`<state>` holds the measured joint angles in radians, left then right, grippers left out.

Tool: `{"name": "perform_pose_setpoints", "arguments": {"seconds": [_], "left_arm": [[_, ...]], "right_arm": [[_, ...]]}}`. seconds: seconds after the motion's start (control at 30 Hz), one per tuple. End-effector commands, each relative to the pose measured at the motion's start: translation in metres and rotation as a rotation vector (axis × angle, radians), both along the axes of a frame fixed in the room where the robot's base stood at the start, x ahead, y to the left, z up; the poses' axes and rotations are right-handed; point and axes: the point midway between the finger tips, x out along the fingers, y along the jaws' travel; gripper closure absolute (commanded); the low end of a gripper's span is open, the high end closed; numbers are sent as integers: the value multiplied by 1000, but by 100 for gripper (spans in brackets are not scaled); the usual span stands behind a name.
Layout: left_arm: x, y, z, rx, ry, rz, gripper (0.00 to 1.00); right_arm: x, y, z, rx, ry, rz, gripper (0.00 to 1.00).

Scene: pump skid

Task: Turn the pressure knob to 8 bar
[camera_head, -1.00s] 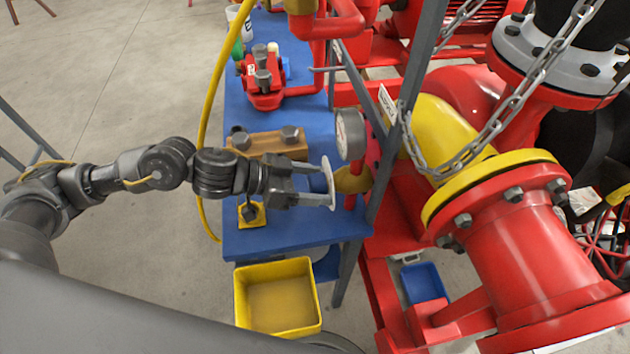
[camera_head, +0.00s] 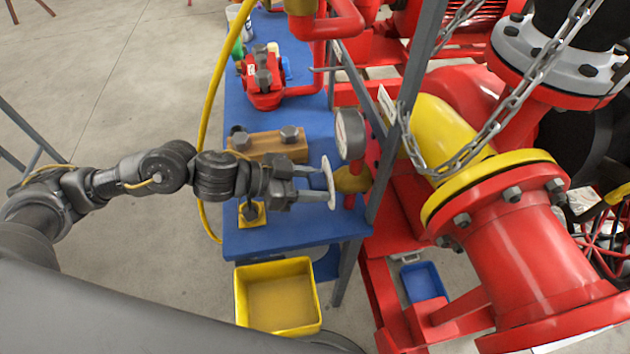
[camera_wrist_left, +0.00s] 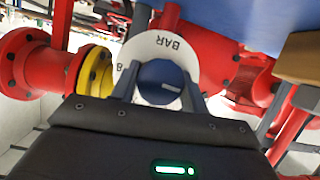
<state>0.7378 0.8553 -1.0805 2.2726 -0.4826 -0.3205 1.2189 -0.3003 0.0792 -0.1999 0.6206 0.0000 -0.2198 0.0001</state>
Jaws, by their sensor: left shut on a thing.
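The pressure knob (camera_wrist_left: 160,84) is blue with a pale pointer mark and sits before a white dial (camera_wrist_left: 178,48) lettered BAR in the left wrist view. The dial shows edge-on as a white disc (camera_head: 329,182) in the head view. My left gripper (camera_head: 312,184) reaches it from the left and is shut on the knob, with a finger on each side. My right gripper is not in view.
A pressure gauge (camera_head: 349,134) stands just behind the dial. A wooden block with bolts (camera_head: 268,147) and a red clamp-like part (camera_head: 264,92) lie on the blue bench (camera_head: 232,240). A yellow bin (camera_head: 278,296) is below. A grey post (camera_head: 392,150) and red pipework stand right.

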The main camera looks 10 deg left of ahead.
Motion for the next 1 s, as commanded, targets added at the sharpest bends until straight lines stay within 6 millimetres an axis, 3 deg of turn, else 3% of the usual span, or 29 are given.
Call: {"name": "perform_pose_setpoints", "arguments": {"seconds": [0.6, 1.0], "left_arm": [[-2, -1, -2, 160, -389, 1, 78], [-1, -1, 0, 202, -489, 0, 78]], "right_arm": [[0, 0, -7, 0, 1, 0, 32], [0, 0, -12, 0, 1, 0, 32]]}}
